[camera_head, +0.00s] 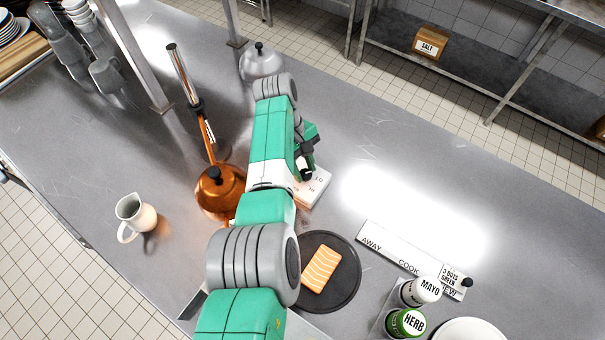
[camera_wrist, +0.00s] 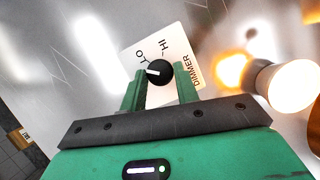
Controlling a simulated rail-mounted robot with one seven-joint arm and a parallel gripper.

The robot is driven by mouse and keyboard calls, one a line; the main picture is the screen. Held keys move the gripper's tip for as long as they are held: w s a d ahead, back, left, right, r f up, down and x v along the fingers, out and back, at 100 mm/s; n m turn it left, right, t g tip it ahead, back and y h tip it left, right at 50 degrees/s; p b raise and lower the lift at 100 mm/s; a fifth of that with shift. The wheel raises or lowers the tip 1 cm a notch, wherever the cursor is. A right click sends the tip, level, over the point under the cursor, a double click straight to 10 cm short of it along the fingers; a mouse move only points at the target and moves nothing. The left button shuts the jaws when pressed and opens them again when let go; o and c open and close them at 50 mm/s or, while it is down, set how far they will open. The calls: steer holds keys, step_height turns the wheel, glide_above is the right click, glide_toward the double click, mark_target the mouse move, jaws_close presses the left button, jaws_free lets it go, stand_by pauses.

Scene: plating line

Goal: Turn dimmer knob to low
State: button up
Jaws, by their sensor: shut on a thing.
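The dimmer is a pale box with printed letters (camera_head: 316,186), partly hidden behind my arm in the head view. In the wrist view its face (camera_wrist: 185,50) shows LO, HI and DIMMER. The black round knob (camera_wrist: 160,74) has a white pointer that points left in the picture, close to the LO mark. My gripper (camera_wrist: 159,80) has its two green fingers on either side of the knob and is shut on it. In the head view my gripper (camera_head: 306,158) is over the box's far end, and the knob is hard to make out.
A lit bulb (camera_wrist: 287,86) glows right of the dimmer in the wrist view. A dark round plate (camera_head: 345,283) with salmon and a labelled strip (camera_head: 395,252) lie nearer. The counter right of the dimmer is clear.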

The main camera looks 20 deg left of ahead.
steer(key=m+b, duration=0.3)
steer(key=shift+w+f+g+y, duration=0.1)
steer(key=shift+f+g+y, duration=0.2)
steer(key=shift+g, duration=0.1)
steer(key=shift+d+r+m+g+b, duration=0.1)
steer(key=shift+r+m+g+b, duration=0.15)
steer(key=shift+m+b, duration=0.7)
steer(key=o, duration=1)
steer(key=shift+c, duration=0.2)
steer(key=shift+r+y, duration=0.15)
steer(key=shift+y, duration=0.15)
